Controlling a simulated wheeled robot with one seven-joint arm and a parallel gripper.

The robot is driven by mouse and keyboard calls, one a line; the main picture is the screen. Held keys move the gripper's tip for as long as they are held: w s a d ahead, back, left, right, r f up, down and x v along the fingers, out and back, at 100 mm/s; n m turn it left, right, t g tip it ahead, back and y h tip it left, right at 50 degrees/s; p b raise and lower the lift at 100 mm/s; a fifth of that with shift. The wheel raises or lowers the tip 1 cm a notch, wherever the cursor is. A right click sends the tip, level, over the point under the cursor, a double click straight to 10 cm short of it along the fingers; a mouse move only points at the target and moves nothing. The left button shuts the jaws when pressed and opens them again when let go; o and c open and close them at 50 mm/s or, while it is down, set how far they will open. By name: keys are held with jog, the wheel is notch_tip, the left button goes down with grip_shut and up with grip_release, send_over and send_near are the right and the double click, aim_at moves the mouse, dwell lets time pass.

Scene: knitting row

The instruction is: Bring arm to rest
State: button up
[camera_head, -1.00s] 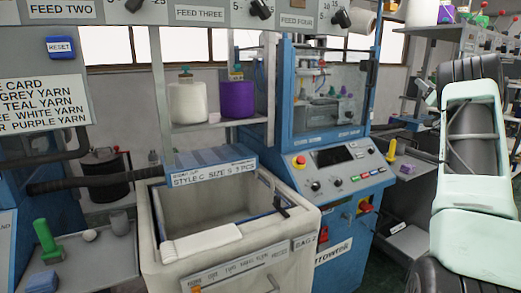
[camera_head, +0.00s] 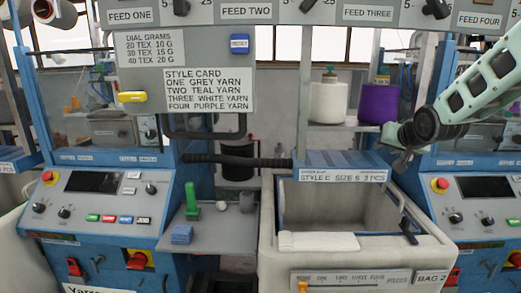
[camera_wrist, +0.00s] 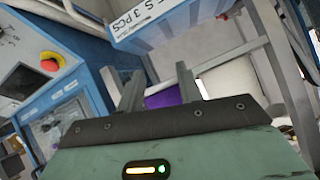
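My arm comes in from the right edge of the head view, and my gripper (camera_head: 403,162) hangs at its end beside the purple yarn cone (camera_head: 378,104), in front of the right-hand machine's frame. In the wrist view my gripper (camera_wrist: 158,80) shows two grey fingers spread apart with nothing held between them. A purple cone and a white cone (camera_wrist: 232,82) show beyond the fingers in that view. The blue bin label board (camera_wrist: 165,22) is near the top.
A cream bin (camera_head: 345,205) marked bag 2 stands below my gripper, between two blue machines with control panels (camera_head: 105,200). A small side shelf (camera_head: 222,232) holds a green spool (camera_head: 193,198) and a blue block (camera_head: 182,234). A white cone (camera_head: 328,102) stands behind the bin.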

jog(key=s+a+f+n+g+y, duration=0.1)
jog(key=s+a+f+n+g, duration=0.2)
jog(key=s+a, duration=0.6)
jog(key=s+a+f+n+g+y, duration=0.2)
jog(key=s+a+f, duration=0.1)
jog(key=s+a, duration=0.55)
jog(key=s+a+f+n+g, duration=0.1)
jog(key=s+a+n+g, duration=0.1)
jog(key=s, duration=0.6)
jog(key=s+a+f+n+g+h, duration=0.1)
jog(key=s+a+f+n+g, duration=0.1)
jog(key=s, duration=0.6)
jog(key=s+a+f+n+g, duration=0.1)
jog(key=s+a+n+g, duration=0.1)
jog(key=s, duration=0.6)
jog(key=shift+a+f+n+h, duration=0.3)
jog(key=shift+a+f+n, duration=0.1)
jog(key=shift+a, duration=0.15)
